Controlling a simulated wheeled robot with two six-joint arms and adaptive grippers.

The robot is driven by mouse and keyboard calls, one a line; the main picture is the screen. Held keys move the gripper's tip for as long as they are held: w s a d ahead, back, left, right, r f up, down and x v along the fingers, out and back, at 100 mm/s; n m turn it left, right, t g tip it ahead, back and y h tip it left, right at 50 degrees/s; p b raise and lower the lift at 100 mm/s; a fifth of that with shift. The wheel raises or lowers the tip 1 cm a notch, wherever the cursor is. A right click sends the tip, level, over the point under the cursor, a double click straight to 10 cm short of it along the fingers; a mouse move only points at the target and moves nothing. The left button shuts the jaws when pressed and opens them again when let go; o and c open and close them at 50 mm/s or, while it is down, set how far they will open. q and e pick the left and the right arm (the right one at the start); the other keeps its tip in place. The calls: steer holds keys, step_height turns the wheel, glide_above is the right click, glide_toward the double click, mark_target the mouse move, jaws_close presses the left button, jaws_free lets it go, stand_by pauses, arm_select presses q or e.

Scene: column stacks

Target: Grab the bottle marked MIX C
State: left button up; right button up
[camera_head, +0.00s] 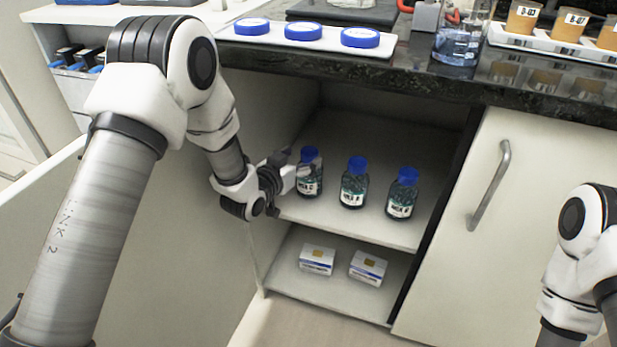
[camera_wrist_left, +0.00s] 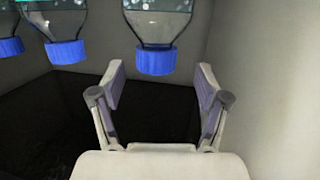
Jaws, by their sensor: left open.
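Three clear glass bottles with blue caps and white labels stand upright in a row on the upper shelf of the open cabinet. The leftmost bottle (camera_head: 309,185) has a partly covered label that seems to end in C. My left gripper (camera_head: 293,165) is open and empty at this bottle's left side, near its neck, and overlaps it in the head view. In the left wrist view, the scene is upside down: a bottle (camera_wrist_left: 158,28) shows ahead, its cap lined up between the open fingers (camera_wrist_left: 160,82). Contact is not visible. My right gripper is out of view.
The middle bottle (camera_head: 354,186) and right bottle (camera_head: 402,196) stand right of the leftmost one. Two small boxes (camera_head: 317,260) (camera_head: 368,268) lie on the lower shelf. The dark countertop (camera_head: 420,82) overhangs the cabinet. The cabinet's side wall is close to my left gripper.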

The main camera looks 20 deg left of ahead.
mark_target(307, 153)
arm_select(q)
steer(key=b+x, duration=0.1)
steer(key=x, duration=0.3)
steer(key=shift+d, duration=0.15)
steer(key=shift+s+r, duration=0.1)
jaws_close()
steer(key=shift+r, duration=0.15)
